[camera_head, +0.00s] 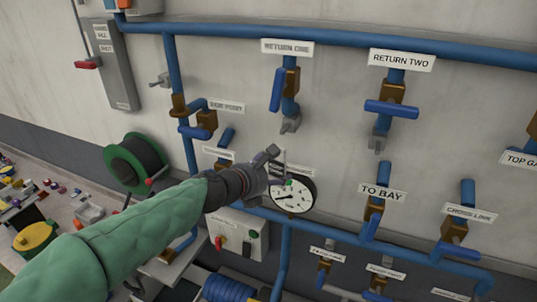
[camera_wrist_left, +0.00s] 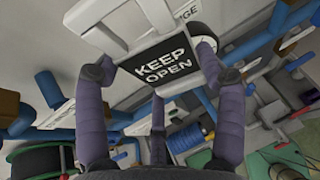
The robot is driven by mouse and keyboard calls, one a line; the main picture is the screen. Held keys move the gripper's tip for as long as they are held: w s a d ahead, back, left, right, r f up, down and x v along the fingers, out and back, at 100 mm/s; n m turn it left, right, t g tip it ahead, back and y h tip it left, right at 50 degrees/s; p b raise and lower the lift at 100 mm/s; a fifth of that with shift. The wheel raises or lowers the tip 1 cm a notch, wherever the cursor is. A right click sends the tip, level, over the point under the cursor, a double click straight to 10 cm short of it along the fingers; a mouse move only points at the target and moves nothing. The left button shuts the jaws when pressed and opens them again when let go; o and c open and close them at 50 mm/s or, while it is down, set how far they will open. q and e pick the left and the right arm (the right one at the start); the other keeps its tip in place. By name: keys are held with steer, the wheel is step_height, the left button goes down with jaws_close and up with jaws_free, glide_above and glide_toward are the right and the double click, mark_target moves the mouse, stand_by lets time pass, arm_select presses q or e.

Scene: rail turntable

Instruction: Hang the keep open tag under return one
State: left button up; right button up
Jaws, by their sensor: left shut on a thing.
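My left gripper (camera_head: 272,172) is in front of the wall, below and slightly left of the RETURN ONE branch. In the left wrist view its fingers (camera_wrist_left: 155,85) are shut on the keep open tag (camera_wrist_left: 166,66), a black plate with white lettering and a pale frame and loop at its top. In the head view the tag is mostly hidden by the gripper. The RETURN ONE label (camera_head: 287,47) is above a blue-handled valve (camera_head: 277,88), with a grey hook-like end (camera_head: 291,125) at its bottom. The tag is apart from it. My right gripper is out of view.
A round gauge (camera_head: 293,197) is just behind and below the gripper. The RETURN TWO valve (camera_head: 391,108) and TO BAY valve (camera_head: 374,212) are to the right. Blue pipes (camera_head: 187,120) run left of the gripper. A green hose reel (camera_head: 122,166) stands at left.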

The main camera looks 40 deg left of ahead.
mark_target(269, 162)
arm_select(q)
steer(key=r, duration=0.1)
steer(key=r+p, duration=0.1)
steer(key=s+a+r, duration=0.1)
steer(key=shift+m+h+p, duration=0.3)
steer(key=shift+h, duration=0.1)
steer(key=shift+w, duration=0.1)
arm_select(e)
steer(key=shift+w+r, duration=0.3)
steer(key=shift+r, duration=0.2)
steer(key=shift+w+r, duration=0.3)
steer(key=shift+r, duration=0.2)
arm_select(q)
steer(key=shift+w, duration=0.1)
steer(key=shift+w+a, duration=0.15)
steer(key=shift+w, duration=0.15)
steer(key=w+a+b, duration=0.1)
steer(key=w+a, duration=0.1)
steer(key=w, duration=0.5)
steer(key=shift+w+a+f, duration=0.25)
steer(key=shift+w+f, duration=0.05)
steer(key=shift+f, duration=0.1)
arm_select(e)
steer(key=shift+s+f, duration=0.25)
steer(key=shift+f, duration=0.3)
